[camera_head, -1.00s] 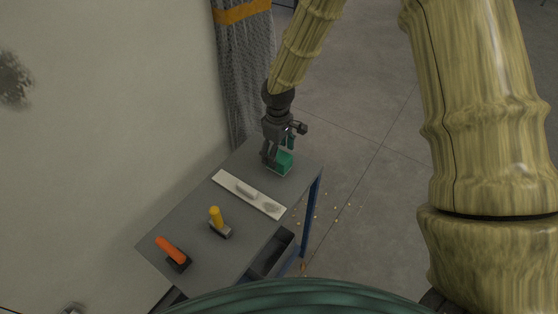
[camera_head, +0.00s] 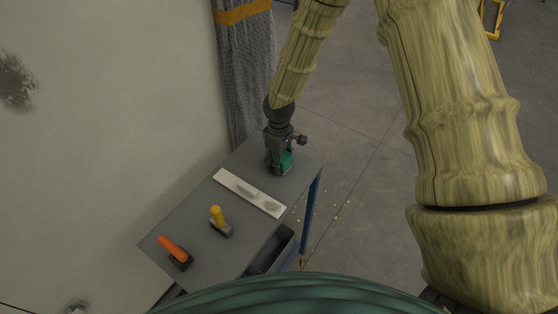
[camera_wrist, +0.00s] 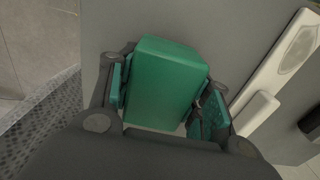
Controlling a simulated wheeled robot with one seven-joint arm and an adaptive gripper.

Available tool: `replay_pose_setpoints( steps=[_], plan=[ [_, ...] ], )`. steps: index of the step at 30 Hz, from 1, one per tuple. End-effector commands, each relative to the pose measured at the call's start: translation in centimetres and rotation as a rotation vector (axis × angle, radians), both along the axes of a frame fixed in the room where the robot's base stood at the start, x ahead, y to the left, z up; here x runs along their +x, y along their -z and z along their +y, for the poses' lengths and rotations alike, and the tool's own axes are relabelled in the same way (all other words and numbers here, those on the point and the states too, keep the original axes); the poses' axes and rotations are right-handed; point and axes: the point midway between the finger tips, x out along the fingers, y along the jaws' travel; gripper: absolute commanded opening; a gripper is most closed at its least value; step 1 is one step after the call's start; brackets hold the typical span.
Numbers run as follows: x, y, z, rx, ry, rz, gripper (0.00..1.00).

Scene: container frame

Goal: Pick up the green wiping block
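The green wiping block (camera_head: 287,158) is at the far end of the grey table, in the head view. In the wrist view the block (camera_wrist: 165,82) fills the space between the two green-padded fingers of my gripper (camera_wrist: 166,98). In the head view my gripper (camera_head: 279,168) points down with its fingers astride the block, low over the tabletop. The finger pads look very close to the block's sides, but contact is not clear. The block's lower part is mostly hidden by the gripper.
On the grey table (camera_head: 190,222), a white strip (camera_head: 232,184) with a pale piece on it lies beside the block. A wall (camera_head: 110,110) and grey curtain (camera_head: 245,80) border the left side.

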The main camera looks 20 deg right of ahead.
Motion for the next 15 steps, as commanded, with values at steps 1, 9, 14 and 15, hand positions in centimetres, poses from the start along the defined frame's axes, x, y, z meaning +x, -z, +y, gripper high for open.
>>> replay_pose_setpoints(
  steps=[1, 9, 14, 15],
  plan=[
    [0.01, -0.01, -0.01, 0.0, 0.0, 0.0, 0.24],
    [0.02, -0.04, -0.01, 0.0, 0.0, 0.0, 0.2],
    [0.08, -0.43, -0.01, 0.0, 0.0, -0.002, 0.2],
    [0.11, -0.64, -0.01, 0.0, 0.0, -0.002, 0.2]
  ],
)
